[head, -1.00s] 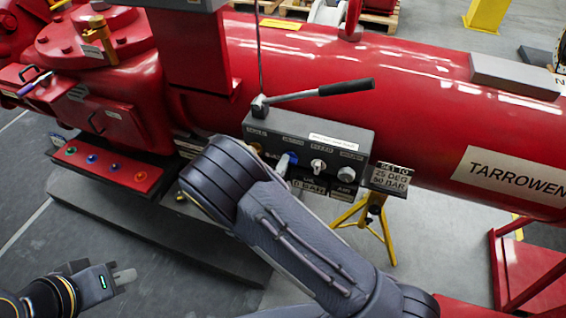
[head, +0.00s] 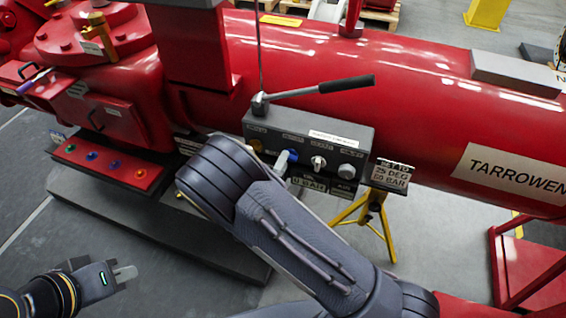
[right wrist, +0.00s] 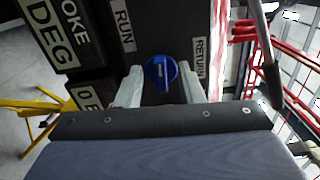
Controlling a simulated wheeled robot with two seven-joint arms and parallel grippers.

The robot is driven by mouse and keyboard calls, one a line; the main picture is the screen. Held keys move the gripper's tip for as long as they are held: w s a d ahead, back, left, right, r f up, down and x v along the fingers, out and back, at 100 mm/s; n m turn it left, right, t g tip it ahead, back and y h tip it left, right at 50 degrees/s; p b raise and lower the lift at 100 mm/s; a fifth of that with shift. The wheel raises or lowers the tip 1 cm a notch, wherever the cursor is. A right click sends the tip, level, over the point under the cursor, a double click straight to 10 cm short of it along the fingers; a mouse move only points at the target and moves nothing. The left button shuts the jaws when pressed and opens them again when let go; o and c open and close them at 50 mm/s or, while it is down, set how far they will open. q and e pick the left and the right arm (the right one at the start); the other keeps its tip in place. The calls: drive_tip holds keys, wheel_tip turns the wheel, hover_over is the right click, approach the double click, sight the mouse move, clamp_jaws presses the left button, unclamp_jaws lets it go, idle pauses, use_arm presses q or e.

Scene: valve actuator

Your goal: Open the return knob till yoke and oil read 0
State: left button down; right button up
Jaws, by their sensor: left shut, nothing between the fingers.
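A dark grey control box (head: 300,130) stands in front of the red cylinder, with a row of knobs on its face. The blue knob (head: 293,154) also shows in the right wrist view (right wrist: 161,72), near a RETURN label (right wrist: 200,57). My right gripper (right wrist: 164,86) has a finger on each side of this knob, with a visible gap on the right. Its arm covers part of the box front in the head view. A plate (head: 310,184) below the box reads 0 BAR. The yoke plate (right wrist: 52,35) shows DEG; its number is cut off. My left gripper (head: 124,273) is shut and empty, at lower left.
A black-handled lever (head: 320,92) rises over the box. A sign (head: 391,176) reads SET TO 25 DEG 50 BAR beside a yellow stand (head: 383,225). A red panel with coloured buttons (head: 108,167) lies left.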

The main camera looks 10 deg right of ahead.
drive_tip(key=b+v, duration=0.1)
drive_tip(key=v, duration=0.6)
idle(0.3)
drive_tip(key=s+d+r+m+g+y, duration=0.3)
drive_tip(key=s+d+m+g, duration=1.1)
drive_tip(key=m, duration=1.1)
drive_tip(key=s+a+r+m+t+y, duration=0.1)
drive_tip(key=s+r+m+t+y, duration=0.1)
drive_tip(key=m, duration=0.9)
drive_tip(key=s+a+r+m+t+y, duration=0.1)
drive_tip(key=s+r+m+y, duration=0.4)
drive_tip(key=m, duration=0.7)
wheel_tip(320, 180, up, 3)
drive_tip(key=t+y, duration=0.1)
drive_tip(key=y, duration=0.2)
drive_tip(key=shift+s+a+f+t+y, duration=0.2)
drive_tip(key=shift+s+a+t+y, duration=0.1)
drive_tip(key=shift+a+y, duration=0.1)
